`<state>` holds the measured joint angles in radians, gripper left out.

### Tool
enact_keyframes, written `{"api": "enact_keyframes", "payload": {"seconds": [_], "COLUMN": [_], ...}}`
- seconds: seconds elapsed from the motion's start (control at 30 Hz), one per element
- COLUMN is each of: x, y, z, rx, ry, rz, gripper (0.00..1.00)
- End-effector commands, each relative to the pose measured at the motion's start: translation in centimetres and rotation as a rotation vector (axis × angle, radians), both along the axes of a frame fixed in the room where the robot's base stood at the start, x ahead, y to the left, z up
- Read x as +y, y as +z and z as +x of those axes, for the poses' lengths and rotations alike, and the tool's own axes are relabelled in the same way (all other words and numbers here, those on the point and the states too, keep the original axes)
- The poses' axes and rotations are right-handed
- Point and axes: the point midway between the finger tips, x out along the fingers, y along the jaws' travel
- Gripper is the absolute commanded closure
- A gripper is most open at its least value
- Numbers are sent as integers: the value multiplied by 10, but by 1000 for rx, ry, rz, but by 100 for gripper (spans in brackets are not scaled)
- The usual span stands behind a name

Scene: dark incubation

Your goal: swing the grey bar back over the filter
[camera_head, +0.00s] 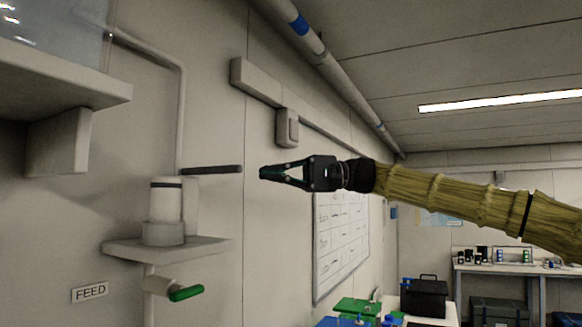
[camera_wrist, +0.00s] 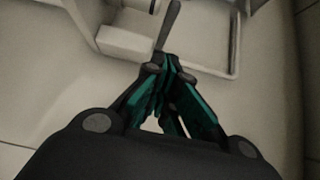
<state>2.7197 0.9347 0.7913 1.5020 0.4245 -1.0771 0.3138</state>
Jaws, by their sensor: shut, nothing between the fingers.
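The grey bar (camera_head: 212,169) is a thin dark rod, roughly level, sticking out to the right from beside the filter's top. The filter (camera_head: 166,203) is a white upright cylinder with a dark band near its top, standing on a wall shelf. The bar lies to its right, not across its top. My gripper (camera_head: 263,173) is shut and empty, pointing left, just right of the bar's free end at about the same height. A small gap shows there; depth is unclear. In the wrist view the bar (camera_wrist: 169,25) runs toward my closed fingertips (camera_wrist: 170,66); contact cannot be told.
The shelf (camera_head: 205,246) carries the filter, with a green-handled valve (camera_head: 186,293) and a FEED label (camera_head: 90,292) below. A vertical pipe (camera_head: 181,120) rises behind the filter. A larger ledge (camera_head: 60,90) juts out at upper left. A whiteboard (camera_head: 341,240) hangs on the wall beyond my gripper.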

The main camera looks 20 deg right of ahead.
Motion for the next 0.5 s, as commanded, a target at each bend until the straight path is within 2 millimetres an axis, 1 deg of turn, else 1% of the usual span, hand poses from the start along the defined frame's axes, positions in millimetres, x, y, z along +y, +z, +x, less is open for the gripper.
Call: {"api": "enact_keyframes", "payload": {"seconds": [0.03,0.17,0.2,0.3,0.5], "x": [9,31,34,44,55], "y": [4,4,5,4,2], "z": [1,3,-3,-11,-19], "rx": [0,0,-2,-2,-1], "ry": [2,3,4,3,2], "rz": [-2,-2,-1,0,0], "gripper": [100,100,100,100,100]}}
